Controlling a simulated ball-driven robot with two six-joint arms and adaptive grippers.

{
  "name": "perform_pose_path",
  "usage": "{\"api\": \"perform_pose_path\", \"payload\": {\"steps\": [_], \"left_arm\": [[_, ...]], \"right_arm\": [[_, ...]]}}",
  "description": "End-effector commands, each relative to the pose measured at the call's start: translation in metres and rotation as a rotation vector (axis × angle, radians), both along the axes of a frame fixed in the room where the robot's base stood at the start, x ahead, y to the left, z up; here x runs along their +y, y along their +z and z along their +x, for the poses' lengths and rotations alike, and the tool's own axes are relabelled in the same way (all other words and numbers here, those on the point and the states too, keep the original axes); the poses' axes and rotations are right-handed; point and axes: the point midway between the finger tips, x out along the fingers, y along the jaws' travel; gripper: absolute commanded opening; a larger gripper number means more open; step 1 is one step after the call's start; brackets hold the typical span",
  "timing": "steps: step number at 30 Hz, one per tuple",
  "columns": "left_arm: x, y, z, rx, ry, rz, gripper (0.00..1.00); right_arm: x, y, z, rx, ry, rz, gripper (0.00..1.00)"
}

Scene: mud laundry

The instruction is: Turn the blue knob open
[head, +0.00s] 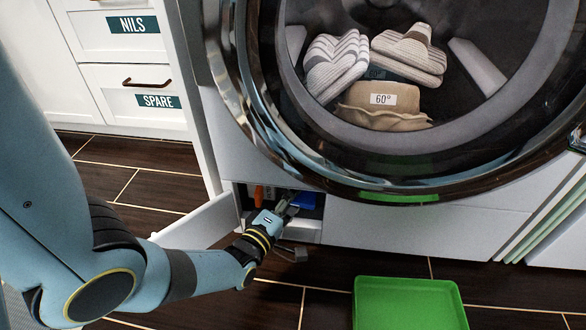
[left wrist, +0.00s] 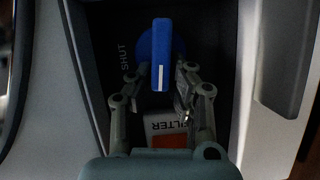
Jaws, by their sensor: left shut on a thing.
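The blue knob (head: 306,200) is inside the small open compartment at the foot of the washing machine. In the left wrist view the knob (left wrist: 160,50) has an upright grip bar with a white line at its lower end. The word SHUT is printed to its left. My left gripper (head: 286,207) reaches into the compartment. In the left wrist view its fingers (left wrist: 161,82) stand on both sides of the bar's lower end, shut on it. Part of the knob's round base is hidden behind the bar. My right gripper is not in view.
A label reading FILTER (left wrist: 168,124) with an orange patch lies below the knob. The compartment's white flap (head: 197,222) hangs open at left. A green tray (head: 408,302) is on the dark floor at front right. The round glass door (head: 400,195) is above the compartment.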

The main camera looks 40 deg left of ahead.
Motion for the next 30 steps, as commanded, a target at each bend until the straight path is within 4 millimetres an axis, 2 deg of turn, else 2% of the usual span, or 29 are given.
{"api": "perform_pose_path", "payload": {"steps": [9,26,27,30], "left_arm": [[0.0025,-0.0025,0.0020,-0.065,0.004,-0.105,0.00],[0.0032,-0.0024,0.0023,-0.080,0.006,-0.128,0.00],[0.0031,-0.0024,0.0023,-0.080,0.005,-0.127,0.21],[0.0030,-0.0024,0.0021,-0.080,0.005,-0.127,0.34]], "right_arm": [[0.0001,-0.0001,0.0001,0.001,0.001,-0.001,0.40],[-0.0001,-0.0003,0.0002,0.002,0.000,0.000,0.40],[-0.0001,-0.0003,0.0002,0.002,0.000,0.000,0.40],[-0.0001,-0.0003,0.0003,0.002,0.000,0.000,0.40]]}}
